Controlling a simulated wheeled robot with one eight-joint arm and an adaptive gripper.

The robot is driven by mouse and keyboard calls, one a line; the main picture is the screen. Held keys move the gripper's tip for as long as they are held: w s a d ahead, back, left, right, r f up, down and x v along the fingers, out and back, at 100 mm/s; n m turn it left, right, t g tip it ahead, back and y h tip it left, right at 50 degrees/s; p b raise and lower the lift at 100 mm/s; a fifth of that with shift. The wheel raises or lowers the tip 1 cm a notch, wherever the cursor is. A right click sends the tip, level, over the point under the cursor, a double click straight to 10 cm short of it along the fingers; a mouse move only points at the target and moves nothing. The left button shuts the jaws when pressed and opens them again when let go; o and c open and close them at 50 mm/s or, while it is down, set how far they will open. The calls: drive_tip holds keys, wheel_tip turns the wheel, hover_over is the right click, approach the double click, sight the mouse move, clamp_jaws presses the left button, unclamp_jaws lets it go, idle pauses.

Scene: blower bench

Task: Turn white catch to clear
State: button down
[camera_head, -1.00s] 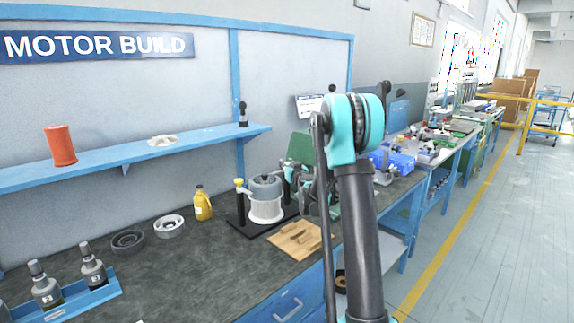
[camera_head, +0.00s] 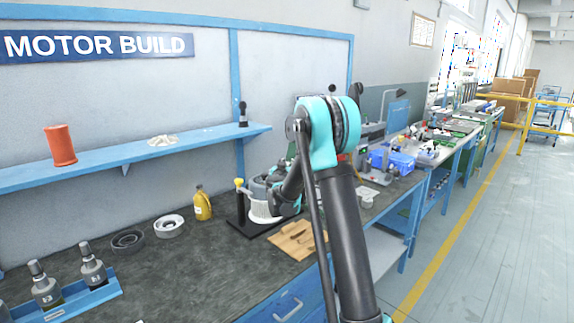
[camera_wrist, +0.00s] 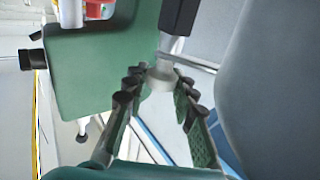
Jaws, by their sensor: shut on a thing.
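The white catch (camera_wrist: 160,80) shows in the wrist view below a dark post (camera_wrist: 178,18), between my fingertips. My gripper (camera_wrist: 159,84) is shut on it, with dark-knobbed, green-padded fingers on either side. A large grey rounded body (camera_wrist: 275,85) fills the right of the wrist view, close beside the right finger. In the head view the blower unit, with a white ribbed lower part (camera_head: 262,213) and a grey top, stands on a black base. My wrist is over its right side and hides part of it. I cannot make out the catch in the head view.
A black post with a yellow knob (camera_head: 239,184) stands left of the blower. A wooden block (camera_head: 293,241) lies in front, a yellow bottle (camera_head: 202,204) and grey rings (camera_head: 169,226) to the left. A green panel (camera_wrist: 100,65) is near my left finger.

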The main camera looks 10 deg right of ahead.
drive_tip(key=c, duration=1.2)
unclamp_jaws()
drive_tip(key=v, duration=1.2)
